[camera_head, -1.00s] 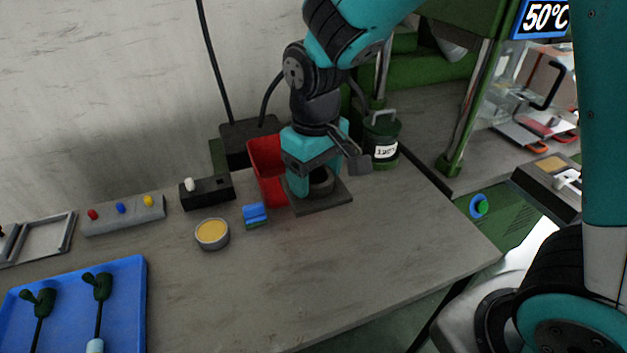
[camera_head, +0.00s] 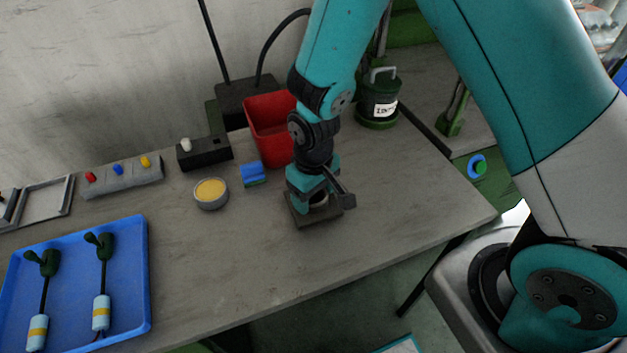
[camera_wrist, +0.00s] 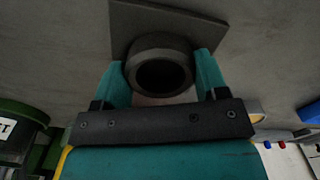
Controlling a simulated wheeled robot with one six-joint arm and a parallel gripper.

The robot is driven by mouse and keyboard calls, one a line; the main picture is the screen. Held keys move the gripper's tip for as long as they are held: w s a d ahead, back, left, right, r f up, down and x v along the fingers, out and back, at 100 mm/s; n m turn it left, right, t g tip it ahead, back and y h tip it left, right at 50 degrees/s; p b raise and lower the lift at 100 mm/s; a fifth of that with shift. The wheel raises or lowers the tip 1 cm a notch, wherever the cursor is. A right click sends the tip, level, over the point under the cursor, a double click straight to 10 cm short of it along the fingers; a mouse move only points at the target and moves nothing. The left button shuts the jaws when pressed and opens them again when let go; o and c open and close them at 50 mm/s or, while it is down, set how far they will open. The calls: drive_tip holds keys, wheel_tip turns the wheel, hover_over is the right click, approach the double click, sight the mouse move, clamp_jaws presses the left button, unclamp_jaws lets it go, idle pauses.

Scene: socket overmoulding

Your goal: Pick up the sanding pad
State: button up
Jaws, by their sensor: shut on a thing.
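The sanding pad (camera_head: 304,217), as I take it, is a dark square plate with a round, hollow grip on top. It is in front of the red bin. My gripper (camera_head: 319,199) points down and is shut on the round grip. In the wrist view the two teal fingers of my gripper (camera_wrist: 163,77) press the grip from both sides. The plate of the sanding pad (camera_wrist: 122,30) extends beyond them. My gripper hides part of the pad in the head view. I cannot tell whether its underside touches the table.
The red bin (camera_head: 272,148), a blue-and-green block (camera_head: 253,174) and a round tin (camera_head: 211,195) with yellow contents stand close by. A blue tray (camera_head: 140,285) lies left, a dark green canister (camera_head: 378,98) behind right. The table (camera_head: 400,195) is clear to the right.

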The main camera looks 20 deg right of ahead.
drive_tip(key=shift+f, duration=0.35)
drive_tip(key=shift+f, duration=0.1)
drive_tip(key=o, duration=1.7)
wheel_tip(320, 180, up, 14)
drive_tip(key=s, duration=0.1)
drive_tip(key=s+r+y, duration=0.1)
drive_tip(key=s+r, duration=0.1)
drive_tip(key=s+r+y, duration=0.1)
drive_tip(key=s+r, duration=0.2)
drive_tip(key=s+a+r+n, duration=0.1)
drive_tip(key=s+r, duration=0.2)
drive_tip(key=shift+r+y, duration=0.15)
drive_tip(key=shift+y, duration=0.25)
drive_tip(key=shift+n+y, duration=0.6)
drive_tip(key=s+r, duration=0.1)
drive_tip(key=s, duration=0.1)
drive_tip(key=s+r, duration=0.1)
drive_tip(key=s, duration=0.1)
drive_tip(key=s+r, duration=0.1)
drive_tip(key=s, duration=0.1)
drive_tip(key=shift+s+a+r, duration=0.25)
drive_tip(key=shift+s+r, duration=0.1)
drive_tip(key=shift+c, duration=0.7)
drive_tip(key=shift+s+r, duration=0.15)
drive_tip(key=shift+s, duration=0.3)
drive_tip(key=shift+c, duration=0.2)
